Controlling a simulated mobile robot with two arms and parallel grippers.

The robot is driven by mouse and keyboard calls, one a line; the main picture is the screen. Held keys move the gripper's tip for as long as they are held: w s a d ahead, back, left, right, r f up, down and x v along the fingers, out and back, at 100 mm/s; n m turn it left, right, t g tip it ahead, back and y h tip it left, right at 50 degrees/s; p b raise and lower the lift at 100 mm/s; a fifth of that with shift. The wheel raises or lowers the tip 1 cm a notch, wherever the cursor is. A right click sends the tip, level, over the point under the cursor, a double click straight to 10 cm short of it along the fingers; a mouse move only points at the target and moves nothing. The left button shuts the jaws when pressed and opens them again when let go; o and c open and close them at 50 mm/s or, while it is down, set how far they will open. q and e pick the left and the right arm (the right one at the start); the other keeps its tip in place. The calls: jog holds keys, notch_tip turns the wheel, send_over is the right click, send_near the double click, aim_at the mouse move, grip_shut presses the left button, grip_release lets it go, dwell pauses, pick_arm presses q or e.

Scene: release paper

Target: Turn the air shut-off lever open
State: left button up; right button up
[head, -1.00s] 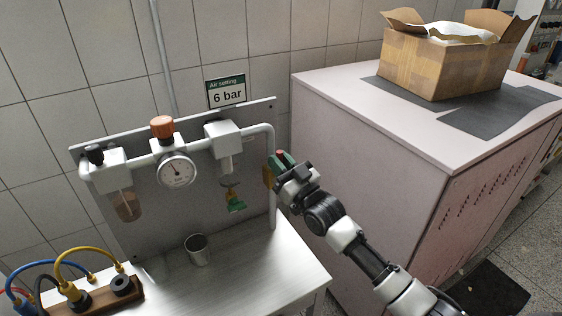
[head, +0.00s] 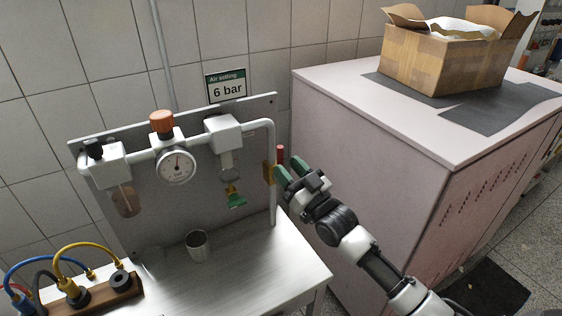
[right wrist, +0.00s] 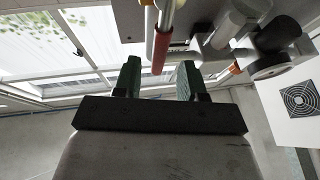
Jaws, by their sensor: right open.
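The air shut-off lever has a red handle (head: 280,153). It stands upright, in line with the vertical pipe, above a brass-coloured valve body (head: 268,173) at the panel's right end. My right gripper (head: 291,171) is open and empty, its green fingertips just right of and below the red handle. In the right wrist view the red handle (right wrist: 161,50) shows beyond and between the two spread fingertips (right wrist: 158,78); I cannot tell whether they touch it. A round pressure gauge (head: 176,167) on the panel has its needle pointing about straight up. My left gripper is not in view.
An orange knob (head: 162,122) and a green drain valve (head: 236,198) sit on the panel. A metal cup (head: 197,245) stands on the steel bench (head: 250,275). A large pinkish cabinet (head: 365,150) stands close at the right, bearing a cardboard box (head: 440,65).

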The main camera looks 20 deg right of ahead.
jog(key=b+v, duration=0.1)
jog(key=v, duration=0.6)
dwell(0.3)
